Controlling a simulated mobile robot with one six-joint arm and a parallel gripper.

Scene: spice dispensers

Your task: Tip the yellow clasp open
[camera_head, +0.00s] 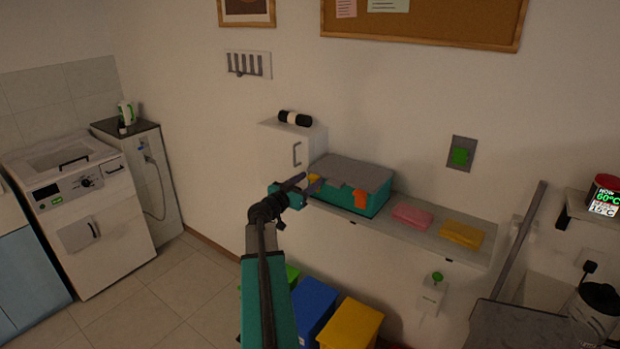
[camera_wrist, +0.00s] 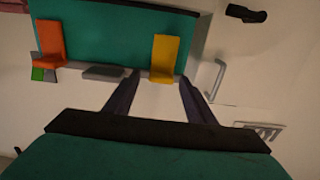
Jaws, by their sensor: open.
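The yellow clasp (camera_wrist: 165,58) is on the front of a teal box (camera_head: 375,199) with a grey lid (camera_head: 350,168). In the head view the clasp (camera_head: 314,178) is a small yellow patch at the box's left end, partly hidden by my gripper. My gripper (camera_head: 308,184) is open in front of the box. In the wrist view my fingers (camera_wrist: 160,78) are spread, with the clasp's end between the tips. I cannot tell if they touch it. An orange clasp (camera_wrist: 50,43) is on the same side of the box, and also shows in the head view (camera_head: 361,198).
The box stands on a wall shelf (camera_head: 462,254). A white cabinet with a handle (camera_head: 297,153) is close on its left. Pink (camera_head: 412,215) and yellow (camera_head: 461,234) packs lie to its right. Coloured bins (camera_head: 350,325) stand below.

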